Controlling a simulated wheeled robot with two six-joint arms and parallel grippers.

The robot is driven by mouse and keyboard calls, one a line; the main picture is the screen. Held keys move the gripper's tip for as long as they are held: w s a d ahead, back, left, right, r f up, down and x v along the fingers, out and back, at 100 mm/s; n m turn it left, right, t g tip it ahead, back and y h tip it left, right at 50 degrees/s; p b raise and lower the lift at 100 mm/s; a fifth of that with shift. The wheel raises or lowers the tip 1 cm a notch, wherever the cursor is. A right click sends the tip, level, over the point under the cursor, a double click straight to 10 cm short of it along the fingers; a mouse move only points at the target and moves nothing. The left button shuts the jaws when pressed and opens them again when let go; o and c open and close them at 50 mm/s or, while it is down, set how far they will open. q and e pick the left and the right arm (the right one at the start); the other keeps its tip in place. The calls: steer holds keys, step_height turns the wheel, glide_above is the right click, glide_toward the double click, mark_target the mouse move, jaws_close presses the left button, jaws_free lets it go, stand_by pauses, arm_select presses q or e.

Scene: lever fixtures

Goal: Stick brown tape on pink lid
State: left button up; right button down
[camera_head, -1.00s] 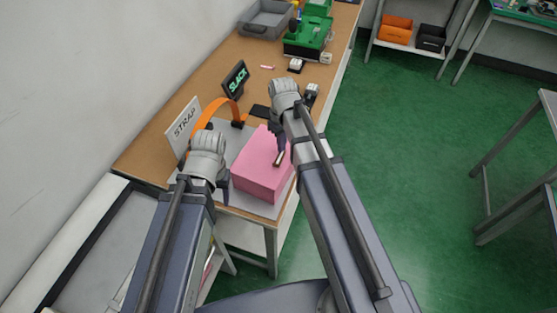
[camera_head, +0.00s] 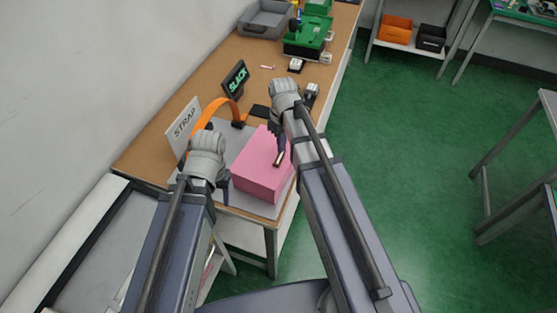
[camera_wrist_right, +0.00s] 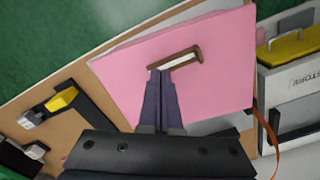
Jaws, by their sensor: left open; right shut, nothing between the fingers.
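The pink box with its flat pink lid (camera_head: 262,172) sits on a grey mat near the table's front edge. The lid fills the middle of the right wrist view (camera_wrist_right: 120,95). A short brown tape piece (camera_head: 279,159) lies at the lid's surface, and in the right wrist view it shows as a brown strip (camera_wrist_right: 175,58) with a pale part beneath. My right gripper (camera_head: 277,147) is shut, its fingertips right at the tape with nothing between them; whether they touch it I cannot tell. My left gripper (camera_head: 223,190) is open and empty, beside the box's left side.
An orange strap arch (camera_head: 215,107) and a STRAP sign (camera_head: 183,127) stand left of the box. A SLACK display (camera_head: 235,79) is behind. Farther back are a green fixture (camera_head: 308,37) and a grey bin (camera_head: 265,18). Green floor lies to the right.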

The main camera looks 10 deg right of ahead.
mark_target(281, 155)
steer(key=shift+f+b, duration=0.85)
stand_by(0.7)
step_height(281, 155, up, 7)
steer(key=p, duration=0.7)
stand_by(0.4)
steer(key=shift+s+a, duration=0.2)
steer(key=shift+s, duration=0.05)
steer(key=s+a+f+m+h+b, duration=0.1)
steer(key=s+a, duration=0.9)
steer(key=s, duration=0.3)
steer(key=shift+s+f+b, duration=0.35)
steer(key=shift+s+b, duration=0.05)
